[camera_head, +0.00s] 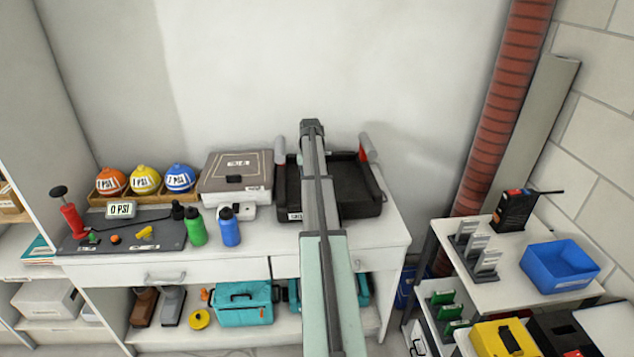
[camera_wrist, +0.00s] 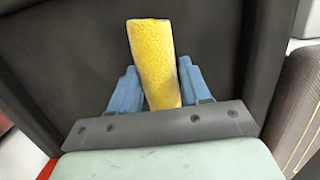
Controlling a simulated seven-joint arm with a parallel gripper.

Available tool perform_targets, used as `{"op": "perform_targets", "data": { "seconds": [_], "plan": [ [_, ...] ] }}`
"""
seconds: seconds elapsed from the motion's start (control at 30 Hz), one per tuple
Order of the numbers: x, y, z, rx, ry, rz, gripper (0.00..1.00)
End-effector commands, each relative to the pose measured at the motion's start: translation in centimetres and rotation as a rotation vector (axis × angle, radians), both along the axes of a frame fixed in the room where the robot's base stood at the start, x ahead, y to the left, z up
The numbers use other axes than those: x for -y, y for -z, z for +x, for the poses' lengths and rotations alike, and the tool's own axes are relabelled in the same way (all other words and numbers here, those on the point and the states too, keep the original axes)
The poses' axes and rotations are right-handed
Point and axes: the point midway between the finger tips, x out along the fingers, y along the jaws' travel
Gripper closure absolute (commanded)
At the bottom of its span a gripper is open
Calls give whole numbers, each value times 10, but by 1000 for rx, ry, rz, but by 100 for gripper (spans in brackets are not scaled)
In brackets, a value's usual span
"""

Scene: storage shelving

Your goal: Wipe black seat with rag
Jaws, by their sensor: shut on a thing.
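My gripper (camera_wrist: 158,68) has blue fingers and is shut on the yellow rag (camera_wrist: 152,45), which sticks out beyond the fingertips over the seat. I cannot tell whether the rag touches the surface. In the head view my arm covers the middle of the seat, and the fingers and rag are hidden.
Left of the seat are a grey-brown box (camera_head: 238,170), a blue bottle (camera_head: 229,227) and a green bottle (camera_head: 195,228). Several coloured balls (camera_head: 145,180) sit further left. A blue bin (camera_head: 560,266) stands on the right shelf. A red pipe (camera_head: 505,100) rises behind the counter's right end.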

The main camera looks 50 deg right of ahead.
Motion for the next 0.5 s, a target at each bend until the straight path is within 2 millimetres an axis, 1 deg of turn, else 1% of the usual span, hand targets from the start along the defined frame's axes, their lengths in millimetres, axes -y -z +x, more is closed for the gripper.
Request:
{"op": "perform_targets", "data": {
  "seconds": [0.03, 0.1, 0.17, 0.5],
  "plan": [
    [-4, 0, 4, 1, -1, 1, 86],
    [-3, -4, 4, 1, 0, 0, 86],
    [-3, -22, 4, 3, 0, -1, 86],
    [-3, -51, 3, 1, 0, 1, 86]
  ]
}}
